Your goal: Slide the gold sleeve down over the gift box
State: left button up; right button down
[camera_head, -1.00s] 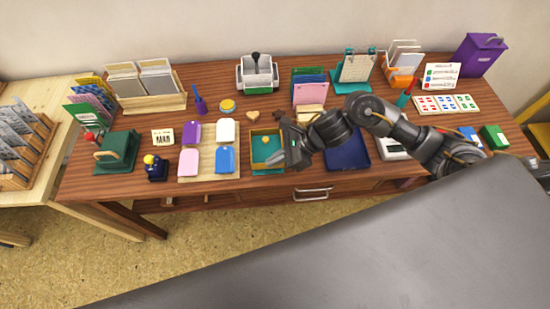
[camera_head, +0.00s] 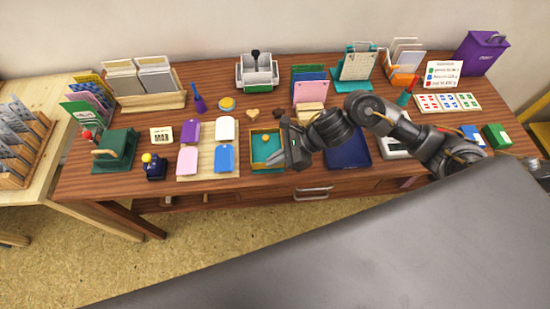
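An open-looking, square teal piece (camera_head: 267,158) stands on the desk just right of the stamp board. My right gripper (camera_head: 287,151) points down at the right edge of the teal piece. Its fingers overlap that edge, and I cannot tell whether they touch or hold anything. My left gripper is not in view.
Left of the teal piece is a board (camera_head: 208,174) with purple, white, pink and blue tags. A dark blue tray (camera_head: 348,154) lies right of my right gripper. A wooden heart (camera_head: 252,113) and a yellow pad (camera_head: 227,103) lie behind. Card racks line the back.

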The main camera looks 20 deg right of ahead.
jog(key=shift+f, duration=0.15)
jog(key=c, duration=2.1)
grip_release()
jog(key=o, duration=0.5)
jog(key=shift+r+p, duration=1.85)
jog(key=shift+r, duration=1.7)
